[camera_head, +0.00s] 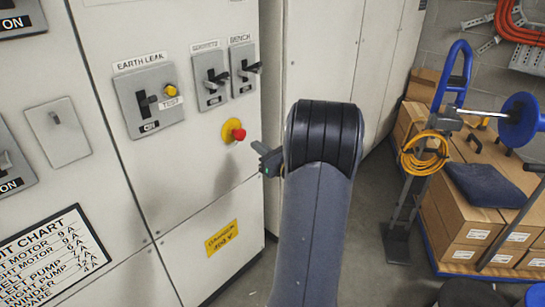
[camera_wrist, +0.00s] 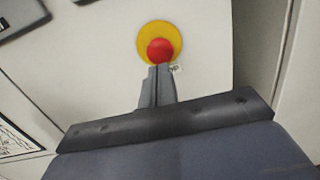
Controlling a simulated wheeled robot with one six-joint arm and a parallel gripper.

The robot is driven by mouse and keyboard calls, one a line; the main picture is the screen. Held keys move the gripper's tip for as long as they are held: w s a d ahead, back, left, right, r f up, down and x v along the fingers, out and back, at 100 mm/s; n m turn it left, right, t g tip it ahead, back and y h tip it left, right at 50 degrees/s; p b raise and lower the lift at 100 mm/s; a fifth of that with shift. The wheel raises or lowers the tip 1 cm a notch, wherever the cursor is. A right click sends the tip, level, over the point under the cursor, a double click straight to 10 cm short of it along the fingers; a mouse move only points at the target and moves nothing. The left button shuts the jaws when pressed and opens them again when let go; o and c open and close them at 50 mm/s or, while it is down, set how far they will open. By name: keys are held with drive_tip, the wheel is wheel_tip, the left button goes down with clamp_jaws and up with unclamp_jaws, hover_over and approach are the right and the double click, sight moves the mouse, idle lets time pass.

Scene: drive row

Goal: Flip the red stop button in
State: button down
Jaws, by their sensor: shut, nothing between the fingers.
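The red stop button (camera_head: 238,134) stands out from a round yellow plate (camera_head: 229,130) on the pale cabinet door, below the labelled switches. It also shows in the wrist view as a red knob (camera_wrist: 160,51) on its yellow plate (camera_wrist: 144,40). My gripper (camera_head: 262,150) is just to the right of and below the button in the head view. In the wrist view my gripper (camera_wrist: 158,72) is shut and empty, with its fingertips at the lower edge of the red knob. I cannot tell whether they touch it.
Above the button are an earth leak switch with a yellow test knob (camera_head: 171,90) and two smaller switches (camera_head: 211,80) (camera_head: 244,69). A yellow warning label (camera_head: 222,238) is below. Boxes (camera_head: 480,215) and a blue-framed trolley (camera_head: 452,85) stand at the right.

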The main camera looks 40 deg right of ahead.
sight(243, 135)
drive_tip(key=shift+w+r, duration=0.15)
drive_tip(key=shift+w, duration=2.05)
drive_tip(key=shift+w+a+b, duration=0.1)
drive_tip(key=shift+w+b, duration=0.25)
drive_tip(key=shift+w, duration=0.5)
drive_tip(key=shift+r, duration=0.3)
